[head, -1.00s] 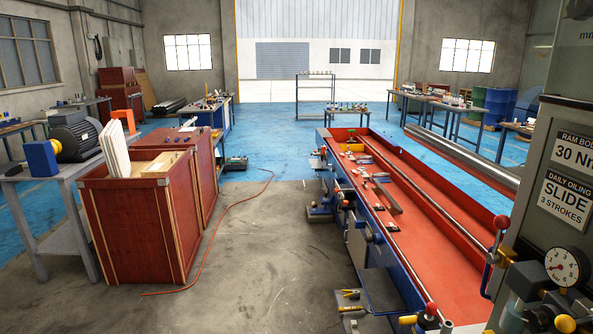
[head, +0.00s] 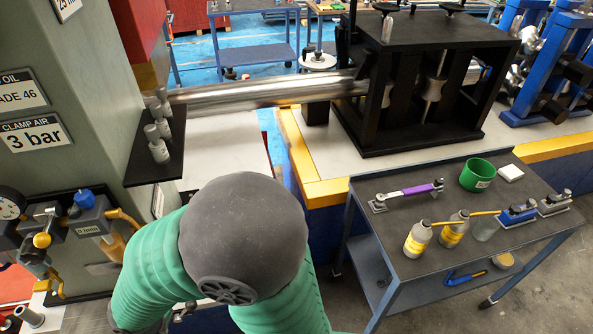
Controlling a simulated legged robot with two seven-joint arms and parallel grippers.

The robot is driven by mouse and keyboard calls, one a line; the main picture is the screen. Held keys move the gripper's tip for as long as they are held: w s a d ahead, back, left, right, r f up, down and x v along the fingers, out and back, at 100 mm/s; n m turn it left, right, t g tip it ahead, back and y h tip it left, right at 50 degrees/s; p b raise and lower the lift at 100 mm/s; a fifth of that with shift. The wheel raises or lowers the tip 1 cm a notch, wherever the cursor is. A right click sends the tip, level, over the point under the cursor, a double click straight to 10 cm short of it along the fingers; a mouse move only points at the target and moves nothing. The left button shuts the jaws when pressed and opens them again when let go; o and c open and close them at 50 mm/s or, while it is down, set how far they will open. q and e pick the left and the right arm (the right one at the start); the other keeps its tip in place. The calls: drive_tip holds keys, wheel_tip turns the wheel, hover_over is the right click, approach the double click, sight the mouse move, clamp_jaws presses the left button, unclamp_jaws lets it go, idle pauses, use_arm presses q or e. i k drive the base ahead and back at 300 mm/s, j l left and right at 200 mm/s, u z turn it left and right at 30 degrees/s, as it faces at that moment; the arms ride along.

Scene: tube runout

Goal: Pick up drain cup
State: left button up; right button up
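A green cup (head: 477,174) with a small white label, which I take to be the drain cup, stands upright near the back of the grey-topped cart (head: 420,268) at the right. A smaller clear container (head: 485,229) stands near the cart's right front. One of my arms, with green sleeves and a round grey joint, fills the lower middle, apart from the cart. Neither gripper shows, and nothing touches the green cup.
Two yellow-labelled bottles (head: 417,240) with long spouts stand in front of the cup. A purple-handled ratchet (head: 409,193) lies to its left, a white pad (head: 510,173) to its right. A black fixture (head: 420,85) stands behind.

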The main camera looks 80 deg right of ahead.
sight(485, 228)
drive_tip(key=z, duration=4.2)
drive_tip(key=i+u, duration=0.3)
drive_tip(key=i+l+u, duration=0.6)
drive_tip(key=i, duration=0.15)
drive_tip(key=j, duration=0.1)
